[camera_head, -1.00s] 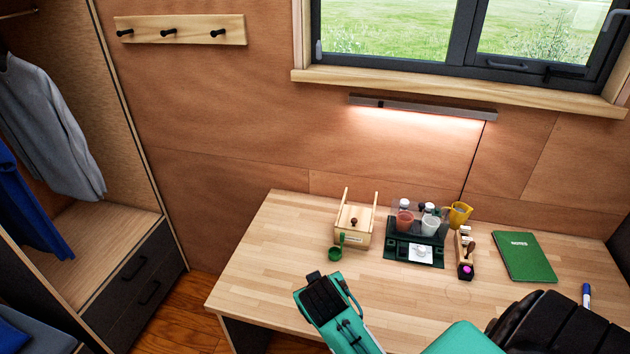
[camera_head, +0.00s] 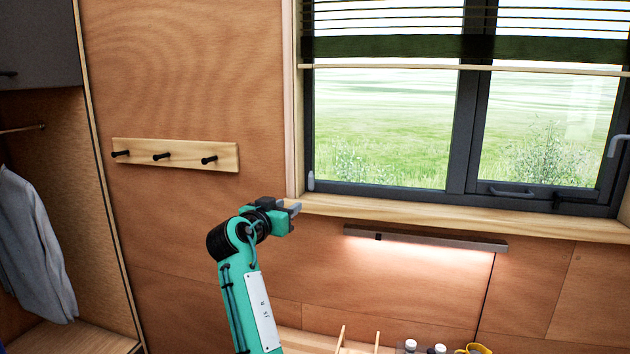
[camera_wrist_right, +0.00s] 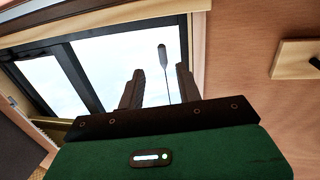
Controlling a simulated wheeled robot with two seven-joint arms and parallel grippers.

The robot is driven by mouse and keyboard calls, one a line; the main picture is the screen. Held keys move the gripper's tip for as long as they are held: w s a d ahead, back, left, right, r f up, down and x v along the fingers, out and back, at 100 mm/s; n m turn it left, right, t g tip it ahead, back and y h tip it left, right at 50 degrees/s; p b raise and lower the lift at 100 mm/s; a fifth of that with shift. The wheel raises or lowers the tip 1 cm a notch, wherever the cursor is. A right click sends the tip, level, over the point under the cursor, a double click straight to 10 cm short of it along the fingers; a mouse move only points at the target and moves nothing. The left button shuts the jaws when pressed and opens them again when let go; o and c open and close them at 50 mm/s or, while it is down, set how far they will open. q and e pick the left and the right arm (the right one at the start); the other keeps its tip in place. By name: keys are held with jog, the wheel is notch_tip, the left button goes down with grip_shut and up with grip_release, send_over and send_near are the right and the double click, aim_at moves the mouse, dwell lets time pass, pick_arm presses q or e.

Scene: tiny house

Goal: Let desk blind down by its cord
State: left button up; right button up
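The blind (camera_head: 400,48) hangs drawn up at the top of the window, with a pale bottom rail (camera_head: 390,67). Its cord ends in a small grey pull (camera_head: 311,180) at the window's lower left corner. My right gripper (camera_head: 294,208) is just below and left of that pull in the head view. In the right wrist view my right gripper (camera_wrist_right: 160,69) is open. The dark pull (camera_wrist_right: 162,54) and its thin cord show between the two fingers in the picture; I cannot tell whether they touch. My left gripper is out of view.
The wooden sill (camera_head: 430,212) runs under the window. A light bar (camera_head: 425,238) is fixed to the wall below it. A hook rack (camera_head: 175,155) is on the wall at left. Tops of the desk items show at the bottom edge.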

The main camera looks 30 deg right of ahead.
aim_at(310, 180)
jog(key=shift+m+h, duration=0.3)
jog(key=w+d+r+p, duration=0.1)
jog(key=w+d+p, duration=0.1)
jog(key=d, duration=0.1)
jog(key=w+d+r+p, duration=0.1)
jog(key=w+d, duration=0.1)
jog(key=d, duration=0.2)
jog(key=w+d+r+p, duration=0.1)
jog(key=w+d+p, duration=0.1)
jog(key=d, duration=0.2)
jog(key=shift+w+r+p, duration=0.15)
jog(key=shift+w+p, duration=0.15)
jog(key=shift+w+d+f, duration=0.2)
jog(key=shift+w+d, duration=0.15)
jog(key=shift+d, duration=0.25)
grip_shut()
